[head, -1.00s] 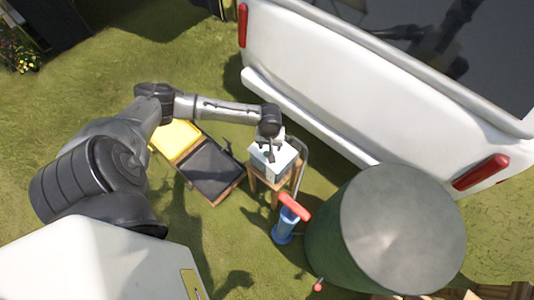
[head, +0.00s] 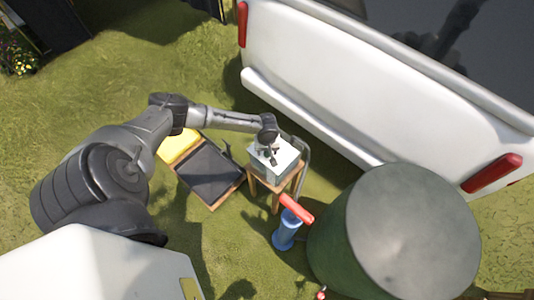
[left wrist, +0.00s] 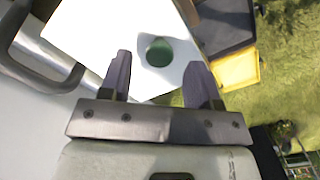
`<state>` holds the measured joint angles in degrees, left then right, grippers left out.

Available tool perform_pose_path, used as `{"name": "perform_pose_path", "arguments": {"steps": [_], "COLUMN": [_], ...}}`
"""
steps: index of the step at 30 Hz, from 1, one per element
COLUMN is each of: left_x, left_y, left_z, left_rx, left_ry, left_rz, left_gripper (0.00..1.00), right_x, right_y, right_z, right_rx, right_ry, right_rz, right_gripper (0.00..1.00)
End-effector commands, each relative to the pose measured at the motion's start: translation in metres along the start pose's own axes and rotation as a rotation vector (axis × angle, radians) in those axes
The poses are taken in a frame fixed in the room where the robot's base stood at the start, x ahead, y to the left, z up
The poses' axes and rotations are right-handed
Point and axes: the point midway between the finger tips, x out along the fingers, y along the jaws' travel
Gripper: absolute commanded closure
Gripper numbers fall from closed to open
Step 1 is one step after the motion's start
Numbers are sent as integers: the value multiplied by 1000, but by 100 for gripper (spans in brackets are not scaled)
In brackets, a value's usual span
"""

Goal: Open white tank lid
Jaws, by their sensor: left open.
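The white tank (head: 287,162) stands on a small wooden stool (head: 273,188) near the rear of a white vehicle. In the left wrist view the tank's pale top (left wrist: 105,30) has a round green lid (left wrist: 159,51), which looks closed. My left gripper (head: 272,158) is over the tank top, pointing down. In the left wrist view my left gripper (left wrist: 158,76) is open, with nothing between its fingers; the lid shows just beyond and between the fingertips. I cannot tell the exact height gap. My right gripper is not in view.
A blue pump with a red handle (head: 296,208) stands beside the stool. A large green drum (head: 335,235) is at the right. The white vehicle (head: 350,90) is behind. An open yellow and black case (head: 209,172) lies on grass to the left.

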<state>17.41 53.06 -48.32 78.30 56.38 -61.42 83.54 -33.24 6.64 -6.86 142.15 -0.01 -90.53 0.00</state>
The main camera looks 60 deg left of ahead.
Motion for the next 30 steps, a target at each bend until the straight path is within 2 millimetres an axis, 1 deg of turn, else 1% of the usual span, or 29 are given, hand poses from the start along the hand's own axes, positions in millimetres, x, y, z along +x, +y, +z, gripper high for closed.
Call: {"name": "perform_pose_path", "arguments": {"steps": [1, 6, 18, 20, 30], "left_x": [7, 18, 21, 21, 21], "left_y": [0, 0, 0, 0, 0], "left_z": [0, 0, 0, 0, 0], "left_rx": [-2, 0, 1, 1, 0], "left_ry": [0, 1, 0, 0, 0], "left_rz": [0, 0, 1, 1, 0], "left_gripper": [43, 43, 43, 48, 81], "right_x": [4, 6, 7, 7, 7], "right_y": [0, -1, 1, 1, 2], "right_z": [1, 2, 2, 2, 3], "right_rx": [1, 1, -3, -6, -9], "right_ry": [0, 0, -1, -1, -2], "right_rz": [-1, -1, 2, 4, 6], "right_gripper": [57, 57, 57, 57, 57]}}
